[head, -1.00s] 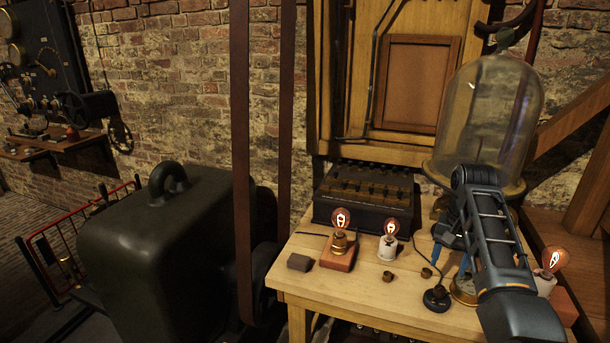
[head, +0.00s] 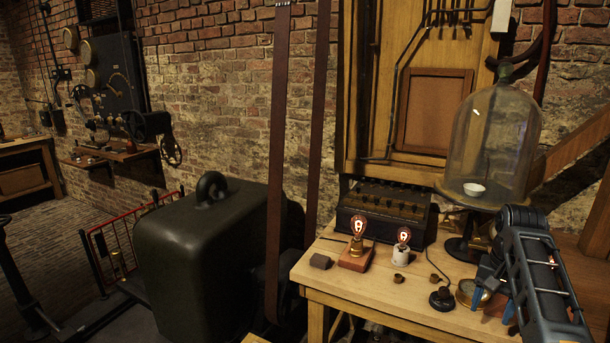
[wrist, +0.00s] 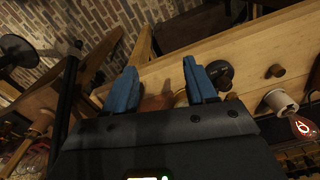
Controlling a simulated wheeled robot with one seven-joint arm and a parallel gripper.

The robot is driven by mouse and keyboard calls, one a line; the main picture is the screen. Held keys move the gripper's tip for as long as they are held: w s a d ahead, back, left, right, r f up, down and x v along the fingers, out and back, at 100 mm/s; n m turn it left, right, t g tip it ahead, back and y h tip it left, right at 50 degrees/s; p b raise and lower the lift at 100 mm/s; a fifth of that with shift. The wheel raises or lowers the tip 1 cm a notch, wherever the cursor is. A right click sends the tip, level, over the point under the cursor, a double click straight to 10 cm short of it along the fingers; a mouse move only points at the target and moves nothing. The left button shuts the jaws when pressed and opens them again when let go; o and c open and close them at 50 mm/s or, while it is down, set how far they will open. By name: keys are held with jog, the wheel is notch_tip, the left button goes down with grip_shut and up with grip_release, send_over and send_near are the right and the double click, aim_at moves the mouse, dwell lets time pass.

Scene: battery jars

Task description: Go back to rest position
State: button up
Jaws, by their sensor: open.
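My gripper (wrist: 158,92) shows in the wrist view with its two blue fingers apart and nothing visible held between them. In the head view my gripper (head: 497,300) is at the right side of the wooden table (head: 355,284), over or beside a brass dish (head: 473,293). My arm partly hides that part of the table. A lit bulb on a red block (head: 356,250) and a lit bulb on a white base (head: 402,247) stand left of my gripper. A black round-based piece (head: 442,299) with a cord is close to its left.
A glass bell jar (head: 490,140) on a stand is behind my arm, with a small white cup (head: 474,190) inside. A dark box (head: 385,212) stands at the table's back. A large dark casing (head: 210,265) and vertical belts (head: 278,150) are to the left.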

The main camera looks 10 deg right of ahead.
jog(key=s+a+f+n+t+h, duration=0.1)
jog(key=s+a+f, duration=0.25)
jog(key=f, duration=0.35)
jog(key=s+a+f+n+t+h, duration=0.1)
jog(key=s+a+f+t, duration=0.2)
jog(key=f, duration=0.5)
jog(key=s+a+f+n+t, duration=0.1)
jog(key=s+a+f+n, duration=0.1)
jog(key=s+a, duration=0.35)
jog(key=s+a+f+n+t, duration=0.1)
jog(key=s+a+f+t, duration=0.1)
jog(key=s, duration=0.7)
jog(key=s+a+r+n+t, duration=0.15)
jog(key=s+a+r, duration=0.25)
jog(key=s, duration=0.4)
jog(key=s+a+r+n+t, duration=0.1)
jog(key=s+a+r+t, duration=0.3)
jog(key=s, duration=0.3)
jog(key=s+a+r+n+t+y, duration=0.1)
jog(key=s+r, duration=0.4)
jog(key=r, duration=0.4)
jog(key=s+a+r+n+t+y, duration=0.1)
jog(key=s+a+r, duration=0.1)
jog(key=s+r, duration=0.3)
notch_tip(320, 180, up, 4)
jog(key=shift+a+r, duration=0.15)
jog(key=shift+a, duration=0.05)
